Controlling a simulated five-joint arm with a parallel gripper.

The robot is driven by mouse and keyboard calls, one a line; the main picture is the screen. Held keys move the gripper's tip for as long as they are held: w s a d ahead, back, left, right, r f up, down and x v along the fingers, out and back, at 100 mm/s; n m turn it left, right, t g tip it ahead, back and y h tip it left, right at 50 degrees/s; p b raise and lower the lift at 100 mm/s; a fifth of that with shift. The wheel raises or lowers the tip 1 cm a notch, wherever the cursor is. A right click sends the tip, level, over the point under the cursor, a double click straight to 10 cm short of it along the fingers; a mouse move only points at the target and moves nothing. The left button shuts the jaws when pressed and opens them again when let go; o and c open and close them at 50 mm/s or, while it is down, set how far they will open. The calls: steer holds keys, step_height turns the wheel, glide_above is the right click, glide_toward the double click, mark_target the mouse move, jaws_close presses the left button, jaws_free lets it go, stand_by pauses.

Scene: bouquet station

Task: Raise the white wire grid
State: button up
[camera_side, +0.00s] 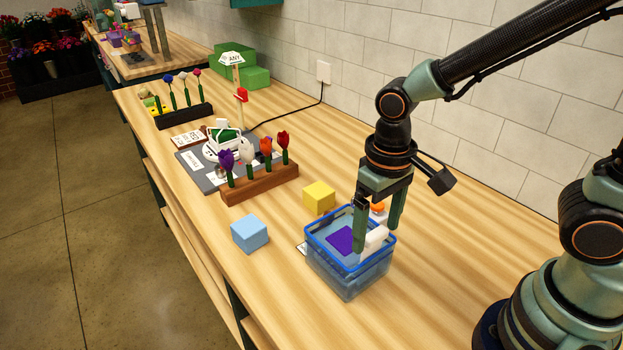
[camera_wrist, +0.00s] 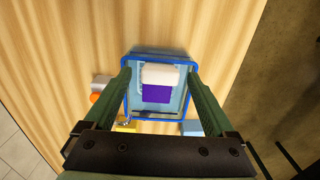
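A white bowl-like frame of thin bars (camera_side: 224,143), with green inside, sits on the dark grey mat; I cannot tell whether it is the wire grid. A clear blue bin (camera_side: 349,279) with a blue rim holds a white piece (camera_side: 374,243) and a flat purple piece (camera_side: 343,239). In the wrist view, the white piece (camera_wrist: 158,76) looks solid, with no wires visible. My gripper (camera_side: 376,238) is open over the bin, pointing down. In the wrist view its fingers stand at the bin's left and right sides; contact with the walls is unclear.
A yellow block (camera_side: 319,196) stands behind the bin, and a light blue block (camera_side: 249,232) stands to its left. A wooden rack (camera_side: 261,186) of tulips and the dark grey mat (camera_side: 196,163) lie farther back. A tiled wall borders the right.

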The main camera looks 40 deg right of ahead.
jaws_close()
steer(key=shift+r, duration=4.05)
steer(key=shift+o, duration=0.6)
jaws_free()
step_height(320, 180, up, 12)
